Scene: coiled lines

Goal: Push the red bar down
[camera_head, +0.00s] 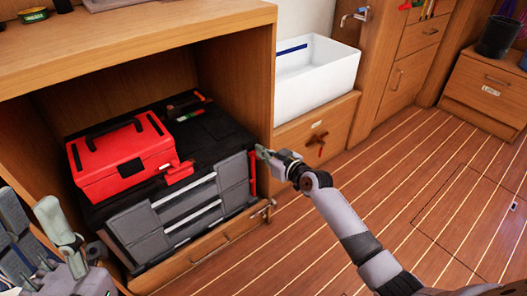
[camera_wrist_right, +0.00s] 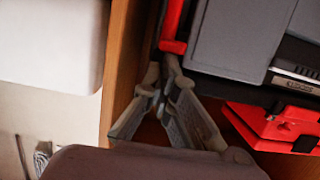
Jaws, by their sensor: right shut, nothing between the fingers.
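The red bar (camera_head: 252,174) is a narrow upright strip at the right front edge of the black and grey toolbox (camera_head: 130,222). In the right wrist view the red bar (camera_wrist_right: 173,22) runs in from the top edge and ends in a short sideways piece. My right gripper (camera_head: 262,152) is shut and empty at the bar's upper end. In the wrist view its fingertips (camera_wrist_right: 168,66) meet close to that end; I cannot tell whether they touch it. My left gripper (camera_head: 62,225) is at the lower left, partly cut off, and its jaws are unclear.
A red case (camera_head: 122,160) lies on the toolbox, inside a wooden cabinet (camera_head: 235,95) whose side panel stands close to my right gripper. A white basin (camera_head: 318,72) is right of it. The striped wooden floor (camera_head: 400,190) is clear.

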